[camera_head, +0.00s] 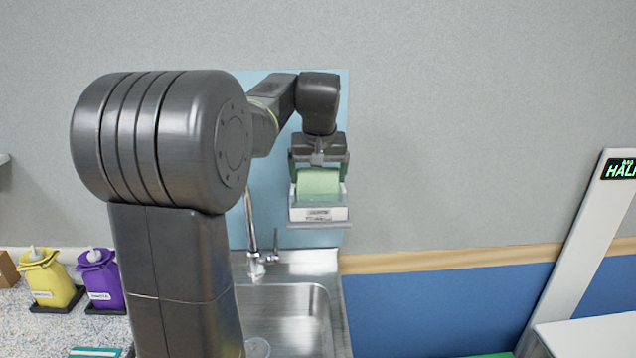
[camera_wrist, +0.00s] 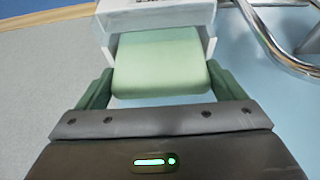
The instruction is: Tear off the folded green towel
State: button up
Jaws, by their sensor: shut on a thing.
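The folded green towel (camera_head: 318,182) sits in a white holder (camera_head: 318,213) on the light blue wall panel above the sink. In the wrist view the green towel (camera_wrist: 160,66) lies between the holder's white side arms, with the holder body (camera_wrist: 155,14) beyond it. My gripper (camera_head: 319,165) is at the towel, and in the wrist view its two green fingers (camera_wrist: 160,92) stand at the towel's left and right sides. It is shut on the towel. The fingertips are partly hidden beside the towel and holder.
A steel sink (camera_head: 285,312) with a faucet (camera_head: 254,240) lies below the holder. A yellow bottle (camera_head: 47,280) and a purple bottle (camera_head: 100,280) stand on the speckled counter at left. A leaning white panel (camera_head: 580,255) is at right. The wall right of the holder is clear.

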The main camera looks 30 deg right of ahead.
notch_tip(320, 180, up, 9)
jog(key=shift+f, duration=0.2)
notch_tip(320, 180, up, 7)
jog(key=p, duration=0.8)
jog(key=shift+r, duration=0.2)
